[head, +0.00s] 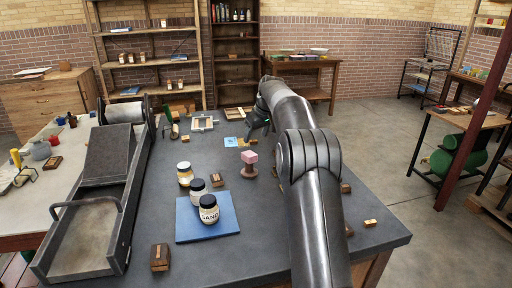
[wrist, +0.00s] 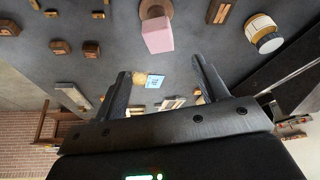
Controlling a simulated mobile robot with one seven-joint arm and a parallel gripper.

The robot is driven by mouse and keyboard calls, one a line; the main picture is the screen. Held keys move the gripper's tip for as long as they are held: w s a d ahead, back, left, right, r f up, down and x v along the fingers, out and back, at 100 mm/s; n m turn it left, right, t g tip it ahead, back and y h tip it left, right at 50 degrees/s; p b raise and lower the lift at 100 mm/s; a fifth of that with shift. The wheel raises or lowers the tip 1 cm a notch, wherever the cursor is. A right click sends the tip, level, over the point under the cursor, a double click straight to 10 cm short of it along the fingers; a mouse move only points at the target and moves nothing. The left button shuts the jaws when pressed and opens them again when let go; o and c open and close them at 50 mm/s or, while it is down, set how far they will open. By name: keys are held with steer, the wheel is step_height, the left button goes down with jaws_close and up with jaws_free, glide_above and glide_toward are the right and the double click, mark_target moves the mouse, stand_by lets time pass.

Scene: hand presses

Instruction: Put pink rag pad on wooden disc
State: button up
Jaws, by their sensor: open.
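The pink rag pad (head: 250,157) shows as a small pink block on top of a short brown post with a wider round foot (head: 249,172). In the wrist view the pink pad (wrist: 158,35) is near the top centre, with the brown round foot (wrist: 153,8) behind it. My gripper (wrist: 161,68) is open, with nothing between its fingers; the pad is beyond the fingertips, apart from them. In the head view my gripper (head: 257,122) is behind the pad, above the table. I cannot tell for certain which thing is the wooden disc; the round foot is brown and wood-like.
A blue mat (head: 207,232) holds jars, one labelled SAND (head: 208,210). A long dark press (head: 90,200) stands at left. A blue card (head: 230,142) lies behind the pad. Small wooden blocks (head: 160,257) are scattered about.

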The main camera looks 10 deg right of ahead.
steer(key=s+a+r+m, duration=0.15)
steer(key=s+r, duration=0.25)
steer(key=s, duration=0.4)
steer(key=s+a+r+h, duration=0.1)
steer(key=s+a+r, duration=0.2)
steer(key=s, duration=0.6)
steer(key=s+a+r+m, duration=0.15)
steer(key=s+r, duration=0.25)
steer(key=s, duration=0.4)
steer(key=s+a+f, duration=0.1)
steer(key=s+f, duration=0.4)
steer(key=s, duration=0.9)
steer(key=s+a+f+m+t, duration=0.1)
steer(key=s+f, duration=0.4)
steer(key=s, duration=0.8)
steer(key=shift+s+f+h, duration=0.15)
steer(key=shift+s+h, duration=0.25)
